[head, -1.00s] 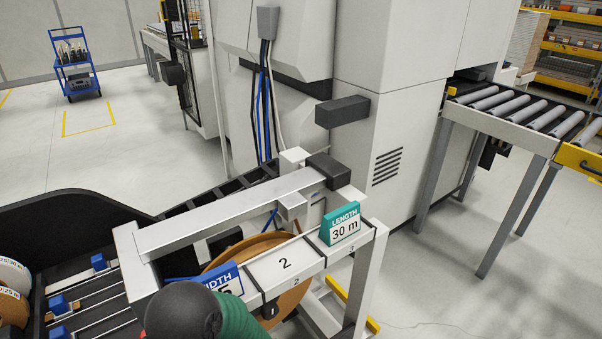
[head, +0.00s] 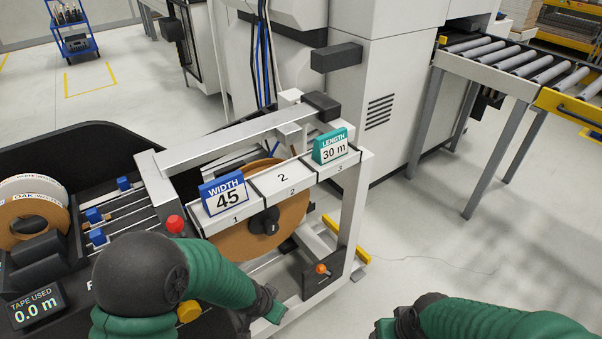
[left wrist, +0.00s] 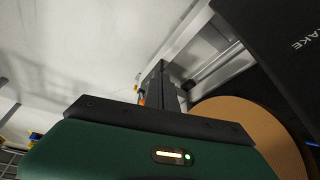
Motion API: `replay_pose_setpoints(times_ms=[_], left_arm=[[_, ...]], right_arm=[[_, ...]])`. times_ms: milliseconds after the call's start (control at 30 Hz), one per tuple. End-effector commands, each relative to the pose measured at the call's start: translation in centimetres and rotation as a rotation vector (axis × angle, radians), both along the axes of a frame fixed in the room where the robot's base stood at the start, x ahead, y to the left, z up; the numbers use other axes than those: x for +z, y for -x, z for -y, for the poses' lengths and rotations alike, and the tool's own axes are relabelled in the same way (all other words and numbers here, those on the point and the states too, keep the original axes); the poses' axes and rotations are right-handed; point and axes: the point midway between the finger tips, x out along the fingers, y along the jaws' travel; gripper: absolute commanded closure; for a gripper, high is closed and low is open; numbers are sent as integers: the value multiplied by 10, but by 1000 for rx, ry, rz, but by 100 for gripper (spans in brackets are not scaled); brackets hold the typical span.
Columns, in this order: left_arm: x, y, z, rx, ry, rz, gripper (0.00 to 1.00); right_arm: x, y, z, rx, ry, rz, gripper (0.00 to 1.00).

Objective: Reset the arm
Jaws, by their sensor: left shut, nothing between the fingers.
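My left arm is green with a black rounded joint and reaches across the front of the banding machine in the head view. My left gripper (head: 268,304) is at its end, low in front of the machine's frame, and it looks small there. In the left wrist view its dark fingers (left wrist: 160,85) stand together, shut with nothing between them, beside an orange-brown tape roll (left wrist: 255,125).
The white machine frame (head: 352,215) holds a WIDTH 45 sign (head: 224,194), a LENGTH 30 m sign (head: 331,146) and a large tape roll (head: 245,238). A red button (head: 174,224) and a display reading 0.0 m (head: 36,308) are at left.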

Motion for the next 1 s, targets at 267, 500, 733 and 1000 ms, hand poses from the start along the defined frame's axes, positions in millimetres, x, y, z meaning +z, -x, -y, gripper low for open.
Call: replay_pose_setpoints(times_ms=[267, 500, 733, 1000], left_arm=[[61, 38, -68, 233, -43, -46, 100], [105, 100, -114, 476, -27, -111, 100], [171, 127, -123, 568, -3, -147, 100], [271, 126, -123, 565, -3, -145, 100]], right_arm=[[0, 0, 0, 0, 0, -1, 35], [0, 0, 0, 0, 0, 0, 35], [56, 0, 0, 0, 0, 1, 35], [156, -1, 0, 0, 0, 0, 35]])
